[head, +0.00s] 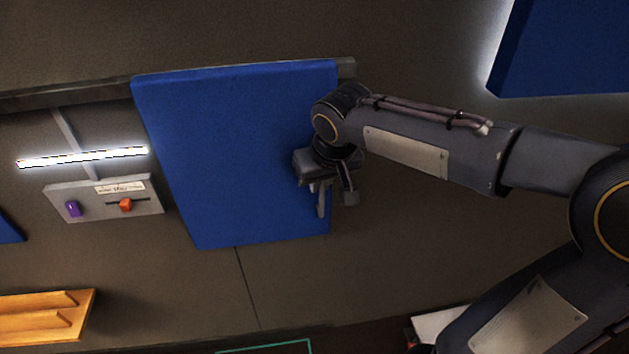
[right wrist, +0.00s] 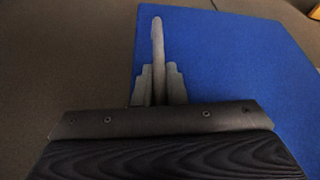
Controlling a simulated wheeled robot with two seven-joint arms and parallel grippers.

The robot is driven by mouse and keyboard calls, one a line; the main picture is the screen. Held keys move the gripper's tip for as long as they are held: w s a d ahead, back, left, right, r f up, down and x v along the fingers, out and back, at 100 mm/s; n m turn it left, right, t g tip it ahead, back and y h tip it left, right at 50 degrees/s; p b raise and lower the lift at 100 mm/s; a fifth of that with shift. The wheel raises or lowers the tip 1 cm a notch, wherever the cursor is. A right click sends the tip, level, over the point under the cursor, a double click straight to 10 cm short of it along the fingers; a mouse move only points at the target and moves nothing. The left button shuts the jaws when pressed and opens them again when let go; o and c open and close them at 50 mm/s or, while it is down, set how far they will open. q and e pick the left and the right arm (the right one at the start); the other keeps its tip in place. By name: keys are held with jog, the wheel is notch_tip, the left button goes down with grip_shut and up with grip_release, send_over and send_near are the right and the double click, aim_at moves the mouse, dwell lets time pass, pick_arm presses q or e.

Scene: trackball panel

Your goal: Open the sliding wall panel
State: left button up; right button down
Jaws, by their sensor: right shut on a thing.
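The blue sliding panel (head: 215,150) hangs from a dark rail on the wall in the head view, with its right side near the rail's right end. It also fills the right of the right wrist view (right wrist: 235,70). A grey upright bar handle (right wrist: 157,35) runs along the panel's left edge in the right wrist view. My right gripper (right wrist: 159,88) is shut on this handle, one finger on each side. In the head view my right gripper (head: 332,194) is at the panel's right edge, partly hiding the handle. My left gripper is not in view.
The rail (head: 60,97) extends left of the panel. Left of the panel are a lit white tube (head: 80,157) and a grey control box (head: 105,198) with a purple knob and an orange slider. A wooden shelf (head: 40,315) is lower left, another blue panel (head: 565,45) upper right.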

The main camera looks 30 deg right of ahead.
jog(key=c, duration=1.8)
grip_release()
jog(key=shift+o, duration=0.2)
jog(key=shift+r, duration=0.1)
jog(key=v, duration=0.7)
jog(key=shift+r, duration=0.35)
jog(key=shift+s, duration=0.15)
jog(key=s+a+f+y, duration=0.1)
jog(key=s+f+y, duration=0.1)
jog(key=s+f, duration=0.4)
jog(key=s+a+f+t+y+p, duration=0.1)
jog(key=s+f, duration=0.4)
jog(key=s, duration=0.5)
jog(key=shift+s+a+f+m+y, duration=0.25)
jog(key=shift+s+f+m+y, duration=0.15)
jog(key=shift+y, duration=0.2)
